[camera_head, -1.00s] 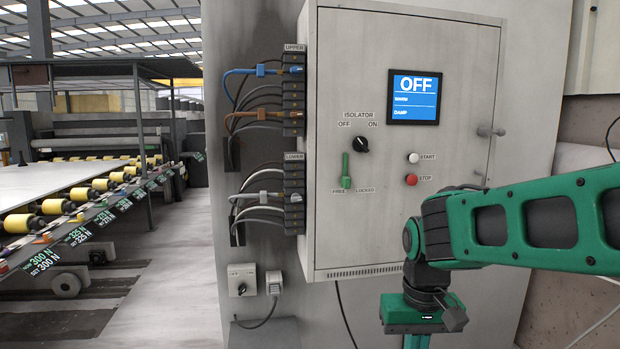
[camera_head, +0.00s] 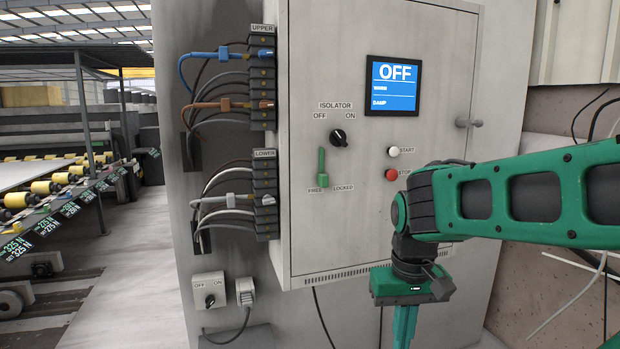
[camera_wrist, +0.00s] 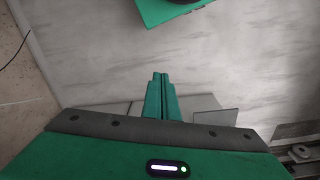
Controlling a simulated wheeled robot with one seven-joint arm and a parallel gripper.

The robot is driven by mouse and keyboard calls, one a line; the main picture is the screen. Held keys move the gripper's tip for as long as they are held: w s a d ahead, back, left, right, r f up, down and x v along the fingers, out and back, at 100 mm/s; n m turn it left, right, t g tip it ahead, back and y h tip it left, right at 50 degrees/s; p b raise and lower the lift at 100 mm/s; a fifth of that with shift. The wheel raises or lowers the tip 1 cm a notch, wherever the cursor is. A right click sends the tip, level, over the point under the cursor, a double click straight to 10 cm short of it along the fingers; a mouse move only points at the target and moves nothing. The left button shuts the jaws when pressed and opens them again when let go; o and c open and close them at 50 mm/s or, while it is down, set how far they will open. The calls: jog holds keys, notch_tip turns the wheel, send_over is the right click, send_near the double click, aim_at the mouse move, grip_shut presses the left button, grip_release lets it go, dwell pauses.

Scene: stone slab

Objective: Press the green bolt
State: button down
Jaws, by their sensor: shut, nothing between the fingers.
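The green bolt (camera_head: 321,168) is an upright bar with a small foot on the grey cabinet door, above the words FREE and LOCKED. Its foot sits nearer the FREE side. The bolt is not in the wrist view.
The cabinet (camera_head: 440,60) carries an isolator knob (camera_head: 338,136), a screen (camera_head: 393,86) reading OFF, a white START button (camera_head: 393,152), a red STOP button (camera_head: 391,174) and a door handle (camera_head: 470,123). Cable plugs (camera_head: 225,104) stick out at its left. A wall switch (camera_head: 210,290) sits below.

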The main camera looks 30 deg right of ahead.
jog(key=w+d+r+h, duration=0.1)
jog(key=w+d+r, duration=0.2)
jog(key=w+r, duration=0.3)
jog(key=w+d+r+n+h, duration=0.1)
jog(key=w+d+r, duration=0.2)
jog(key=w+r, duration=0.35)
jog(key=w+d+r+h, duration=0.2)
jog(key=w+d+r, duration=0.15)
jog(key=w, duration=0.55)
jog(key=w+a+r+t+h, duration=0.1)
jog(key=w+a+r, duration=0.3)
jog(key=a+r, duration=0.1)
jog(key=w+a+r+t, duration=0.1)
jog(key=w+a+r, duration=0.3)
jog(key=a+r, duration=0.1)
jog(key=w+a+r+h, duration=0.1)
jog(key=w+a+r, duration=0.3)
jog(key=a+r, duration=0.1)
jog(key=shift+w+a+r+n+t+h, duration=0.15)
jog(key=shift+a+r+n+t+h, duration=0.15)
jog(key=shift+n+t, duration=0.1)
jog(key=shift+f, duration=0.15)
